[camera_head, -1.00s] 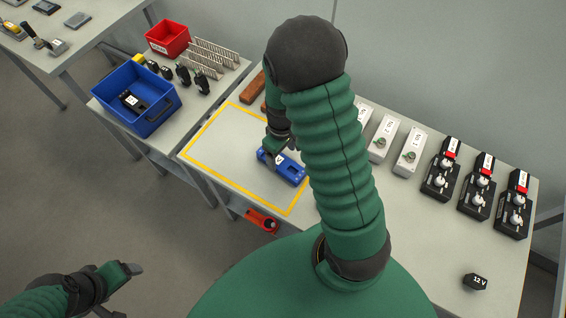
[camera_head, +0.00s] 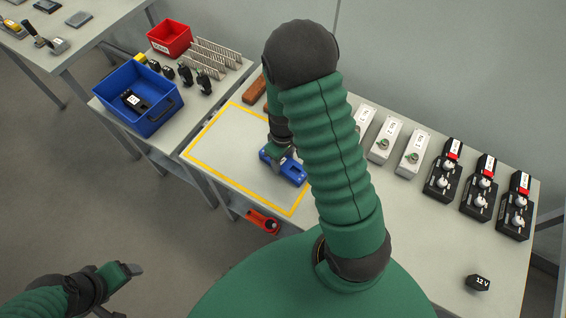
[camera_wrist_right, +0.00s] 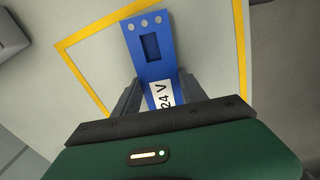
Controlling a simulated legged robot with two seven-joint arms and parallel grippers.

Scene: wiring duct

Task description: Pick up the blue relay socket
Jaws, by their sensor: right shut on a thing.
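The blue relay socket (camera_head: 293,173) is on the table at the right part of the yellow-outlined area, partly hidden by my right gripper and arm. My right gripper (camera_head: 276,157) reaches down onto it. In the right wrist view the blue relay socket (camera_wrist_right: 150,46) has a dark rectangular recess, several pale round dots and a white "24 V" label. There the right gripper's fingers (camera_wrist_right: 158,100) are on both sides of its labelled part, shut on it. Whether it is off the table is unclear. My left gripper (camera_head: 131,270) is over the floor at lower left, away from the table; its jaw gap cannot be made out.
A blue bin (camera_head: 163,118) with a black part inside and a red bin (camera_head: 168,41) stand on the left side table. Grey boxes (camera_head: 383,140) and black units with red tops (camera_head: 444,171) line the table's right. A black 12 V block (camera_head: 477,283) sits near the front.

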